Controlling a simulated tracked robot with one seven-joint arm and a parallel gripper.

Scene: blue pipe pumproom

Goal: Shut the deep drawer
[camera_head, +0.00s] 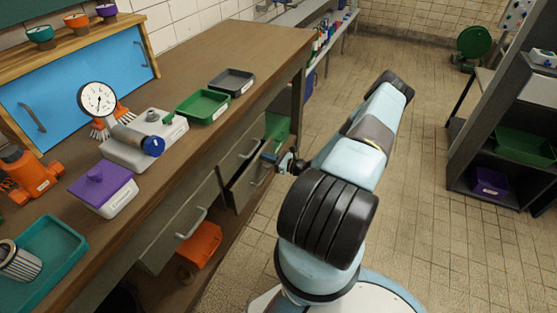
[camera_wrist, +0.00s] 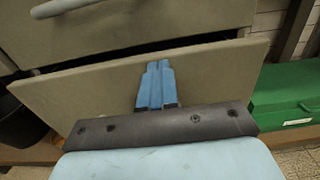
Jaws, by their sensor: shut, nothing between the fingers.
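The deep drawer (camera_head: 242,188) is the lower drawer at the right part of the bench and stands partly open, its front out beyond the drawer above. In the wrist view its front panel (camera_wrist: 95,95) fills the middle, with a dark gap along its top edge. My gripper (camera_wrist: 156,72) is shut and empty, with its blue fingers in front of that panel close to its top edge. I cannot tell whether the fingertips touch it. In the head view my gripper (camera_head: 270,158) is at the drawer's front, partly hidden by my arm.
Above it is a closed drawer with a curved handle (camera_wrist: 65,7). A green box (camera_wrist: 285,95) is right of the drawer. An orange bin (camera_head: 199,244) is under the bench. A dark shelf unit (camera_head: 490,75) stands at the right, with open tiled floor between.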

